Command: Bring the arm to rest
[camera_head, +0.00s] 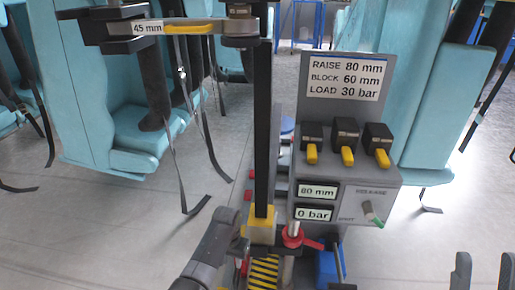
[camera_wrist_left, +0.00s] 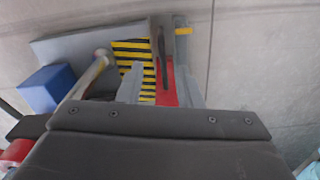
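My left arm (camera_head: 212,250) comes in at the bottom, left of a black post (camera_head: 263,120).
A grey control panel (camera_head: 325,172) with several yellow-handled levers stands right of the post. A yellow-black striped plate (camera_head: 264,272) lies low beside a blue block (camera_head: 327,268). Teal seats (camera_head: 85,90) hang on both sides with dangling straps. Open floor (camera_head: 90,230) lies left.

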